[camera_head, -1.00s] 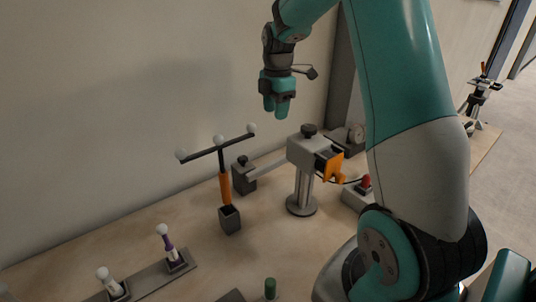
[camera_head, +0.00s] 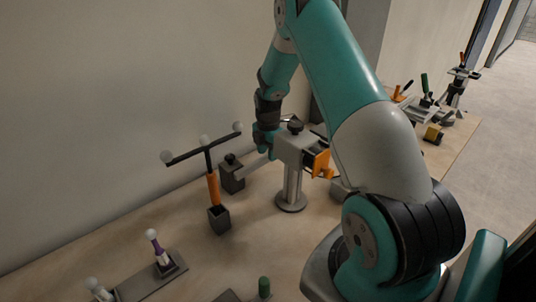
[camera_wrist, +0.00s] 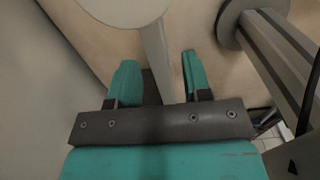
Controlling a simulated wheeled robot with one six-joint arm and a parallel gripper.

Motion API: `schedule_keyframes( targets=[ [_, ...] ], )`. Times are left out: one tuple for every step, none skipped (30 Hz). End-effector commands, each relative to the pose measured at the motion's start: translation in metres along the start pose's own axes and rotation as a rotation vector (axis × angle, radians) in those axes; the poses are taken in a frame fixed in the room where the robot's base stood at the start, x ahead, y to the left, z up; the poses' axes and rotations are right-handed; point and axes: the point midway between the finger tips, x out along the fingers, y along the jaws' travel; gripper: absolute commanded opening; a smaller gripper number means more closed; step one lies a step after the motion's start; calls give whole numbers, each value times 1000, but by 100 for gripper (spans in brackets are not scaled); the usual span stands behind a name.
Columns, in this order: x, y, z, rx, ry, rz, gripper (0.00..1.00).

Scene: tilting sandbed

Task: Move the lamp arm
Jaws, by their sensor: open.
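The lamp is a grey box-shaped head (camera_head: 293,146) on a round post with a disc base (camera_head: 291,203). A pale bar, the lamp arm (camera_head: 256,164), reaches left from the head to a dark block with a knob (camera_head: 231,176). My gripper (camera_head: 265,142) is low, just behind the bar and left of the head, partly hidden in the head view. In the wrist view the open teal fingers (camera_wrist: 158,78) stand on either side of the lamp arm (camera_wrist: 158,50), with gaps visible. Whether they touch it is not clear.
A T-shaped stand (camera_head: 214,188) with white balls is left of the lamp. A rail with ball-topped pegs (camera_head: 150,280) lies at front left. A green peg (camera_head: 264,286) is at the front. The wall is close behind my gripper. Tools (camera_head: 430,105) lie at the back right.

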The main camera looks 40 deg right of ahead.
Motion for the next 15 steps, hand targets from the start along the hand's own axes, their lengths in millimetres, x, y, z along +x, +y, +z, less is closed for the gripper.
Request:
schedule_keyframes(
  targets=[
    [6, 0, 0, 0, 1, -2, 45],
    [9, 0, 0, 0, 1, -1, 45],
    [12, 0, 0, 1, 0, -1, 45],
    [15, 0, 0, 1, 0, 0, 45],
    [16, 0, 0, 1, 0, 0, 45],
    [18, 0, 0, 1, 0, 0, 45],
    [19, 0, 0, 1, 0, 1, 45],
    [20, 0, 0, 1, 0, 1, 45],
    [20, 0, 1, 1, 0, 1, 45],
    [20, 0, 1, 1, 0, 1, 45],
    [20, 0, 1, 1, 0, 1, 45],
    [20, 0, 1, 1, 0, 1, 45],
    [20, 0, 0, 1, 0, 1, 45],
    [20, 0, 1, 1, 0, 1, 45],
    [20, 0, 0, 1, 0, 1, 45]
  ],
)
